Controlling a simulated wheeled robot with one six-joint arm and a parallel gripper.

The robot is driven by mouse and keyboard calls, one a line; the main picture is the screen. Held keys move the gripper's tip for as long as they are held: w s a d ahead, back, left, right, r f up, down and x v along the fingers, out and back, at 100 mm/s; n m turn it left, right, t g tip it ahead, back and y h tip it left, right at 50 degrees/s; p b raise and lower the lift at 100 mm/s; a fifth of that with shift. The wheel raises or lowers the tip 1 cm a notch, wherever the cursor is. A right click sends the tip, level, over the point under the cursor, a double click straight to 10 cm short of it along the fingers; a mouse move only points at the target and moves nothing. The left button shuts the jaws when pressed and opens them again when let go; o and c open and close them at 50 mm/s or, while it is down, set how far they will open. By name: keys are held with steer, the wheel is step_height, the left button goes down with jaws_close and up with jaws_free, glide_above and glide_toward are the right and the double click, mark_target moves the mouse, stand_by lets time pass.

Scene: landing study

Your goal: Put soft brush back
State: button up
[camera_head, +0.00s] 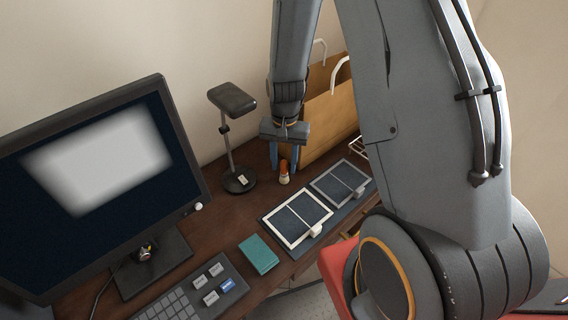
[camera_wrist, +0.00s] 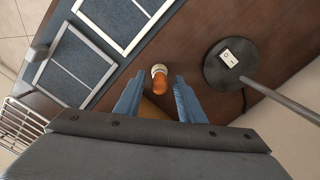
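A small upright object with an orange top and a cream lower part, which looks like the soft brush (camera_head: 284,172), stands on the dark wooden desk behind the framed panels. In the wrist view the brush (camera_wrist: 160,78) shows between and just beyond my fingertips. My gripper (camera_head: 285,162) points down over it with its two blue fingers apart. In the wrist view my gripper (camera_wrist: 156,88) is open, with no visible contact on the brush. The brush's bristles cannot be made out clearly.
Two framed panels (camera_head: 296,219) lie on a dark mat in front of the brush. A lamp (camera_head: 240,181) stands to the left, and a tan paper bag (camera_head: 322,118) close behind my gripper. A monitor (camera_head: 100,170), keypad (camera_head: 205,290) and teal block (camera_head: 258,255) occupy the left.

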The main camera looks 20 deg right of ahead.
step_height(320, 180, up, 12)
steer(key=b, duration=0.3)
steer(key=shift+w+d+f, duration=0.2)
steer(key=shift+w+f, duration=0.05)
steer(key=shift+w, duration=0.05)
steer(key=shift+r, duration=0.1)
